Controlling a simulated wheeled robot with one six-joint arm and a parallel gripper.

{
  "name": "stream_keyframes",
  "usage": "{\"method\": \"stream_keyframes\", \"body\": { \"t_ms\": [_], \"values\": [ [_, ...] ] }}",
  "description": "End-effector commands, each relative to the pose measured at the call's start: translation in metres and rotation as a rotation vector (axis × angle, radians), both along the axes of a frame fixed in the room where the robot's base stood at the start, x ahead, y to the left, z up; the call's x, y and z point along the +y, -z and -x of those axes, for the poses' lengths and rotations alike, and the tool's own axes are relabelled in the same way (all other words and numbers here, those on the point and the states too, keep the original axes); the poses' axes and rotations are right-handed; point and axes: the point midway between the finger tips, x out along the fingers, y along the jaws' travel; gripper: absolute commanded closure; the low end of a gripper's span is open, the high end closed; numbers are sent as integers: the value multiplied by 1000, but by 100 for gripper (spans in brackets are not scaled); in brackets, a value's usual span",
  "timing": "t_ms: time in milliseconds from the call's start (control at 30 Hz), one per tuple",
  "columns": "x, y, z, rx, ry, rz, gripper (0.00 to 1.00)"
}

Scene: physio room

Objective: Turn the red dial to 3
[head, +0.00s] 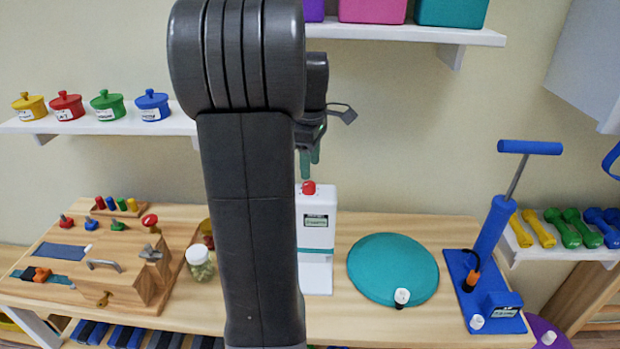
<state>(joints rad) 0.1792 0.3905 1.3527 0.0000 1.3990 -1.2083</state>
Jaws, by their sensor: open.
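Several red parts could be the red dial, and no number marks are readable. A small red knob (66,221) sits on the wooden activity board at the left, beside a blue and a green knob. A larger round red knob (150,221) stands on the same board's raised box. Another red knob (309,187) tops the white upright device (316,262) at the centre. My gripper (311,162) is open and empty, its green fingertips pointing down just above the white device, apart from its red knob. My arm hides part of the table left of that device.
The wooden table (380,323) also holds a lidded jar (199,262), a teal disc (392,268) and a blue pump (492,240). A wall shelf with coloured pots (108,104) is at the left; another shelf (415,34) with boxes is above. Dumbbells (562,228) lie at the right.

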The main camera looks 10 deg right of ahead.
Motion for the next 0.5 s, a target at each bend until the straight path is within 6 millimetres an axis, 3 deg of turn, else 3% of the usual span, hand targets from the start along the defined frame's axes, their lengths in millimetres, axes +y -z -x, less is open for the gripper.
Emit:
{"method": "stream_keyframes", "body": {
  "t_ms": [200, 500],
  "values": [
    [0, 37, 0, 2, 0, 0, 48],
    [0, 54, 0, -1, 0, 1, 48]
  ]
}}
